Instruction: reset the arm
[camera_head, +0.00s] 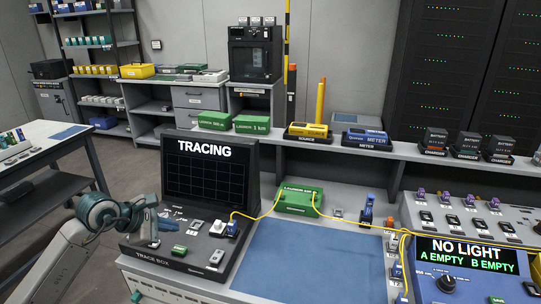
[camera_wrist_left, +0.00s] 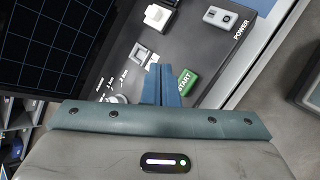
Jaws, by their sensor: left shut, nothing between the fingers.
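My left arm comes in from the left in the head view. My left gripper (camera_head: 154,240) is over the left side of the trace box (camera_head: 168,264). In the left wrist view the blue fingers (camera_wrist_left: 161,84) are together with nothing between them. They appear beside the green START button (camera_wrist_left: 186,81), which also shows in the head view (camera_head: 179,250). Whether they touch the panel, I cannot tell. The trace box screen (camera_head: 211,171) reads TRACING above an empty grid. My right gripper is not in view.
A yellow fibre runs from the trace box to a green launch box (camera_head: 299,199) and on to the right panel (camera_head: 468,254), which reads NO LIGHT, A EMPTY, B EMPTY. The blue mat (camera_head: 315,262) is clear. A source (camera_head: 308,131) and meter (camera_head: 366,138) stand on the shelf behind.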

